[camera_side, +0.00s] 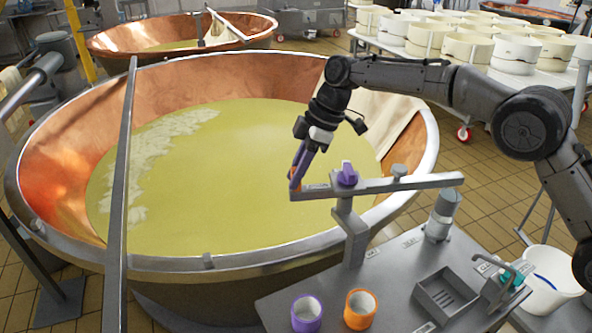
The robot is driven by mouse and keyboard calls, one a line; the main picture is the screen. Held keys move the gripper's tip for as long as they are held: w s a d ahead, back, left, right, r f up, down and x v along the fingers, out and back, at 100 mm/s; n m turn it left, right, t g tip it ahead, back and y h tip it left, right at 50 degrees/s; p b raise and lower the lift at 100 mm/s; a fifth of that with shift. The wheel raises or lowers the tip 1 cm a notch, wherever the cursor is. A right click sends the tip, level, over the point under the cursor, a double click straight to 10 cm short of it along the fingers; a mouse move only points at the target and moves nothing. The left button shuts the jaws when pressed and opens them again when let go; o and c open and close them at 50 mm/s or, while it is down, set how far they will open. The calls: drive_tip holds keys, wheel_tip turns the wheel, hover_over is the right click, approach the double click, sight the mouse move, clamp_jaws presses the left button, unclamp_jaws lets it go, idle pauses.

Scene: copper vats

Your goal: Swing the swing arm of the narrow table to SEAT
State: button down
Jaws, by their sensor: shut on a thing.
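The swing arm (415,183) is a grey bar lying level on top of a post (352,235) that stands on the narrow table (390,285). Its left end reaches out over the big vat, and a purple knob (347,175) sits on it above the post. My gripper (296,178) points down at the bar's left end. It is shut on a small orange piece (294,184) there, which looks like the bar's handle. The fingers partly hide this piece. Small labels on the table are too small to read, so I cannot tell which marks SEAT.
A copper vat (50,165) of yellow-green liquid lies beneath the bar. A purple cup (307,313), an orange cup (360,308), a grey tray (444,295) and a metal cylinder (441,215) stand on the table. A white bucket (552,285) is at right.

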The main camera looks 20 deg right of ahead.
drive_tip(key=shift+r, duration=0.1)
drive_tip(key=c, duration=0.7)
unclamp_jaws()
drive_tip(key=v, duration=1.3)
drive_tip(key=shift+d+r, duration=0.2)
drive_tip(key=shift+r, duration=0.1)
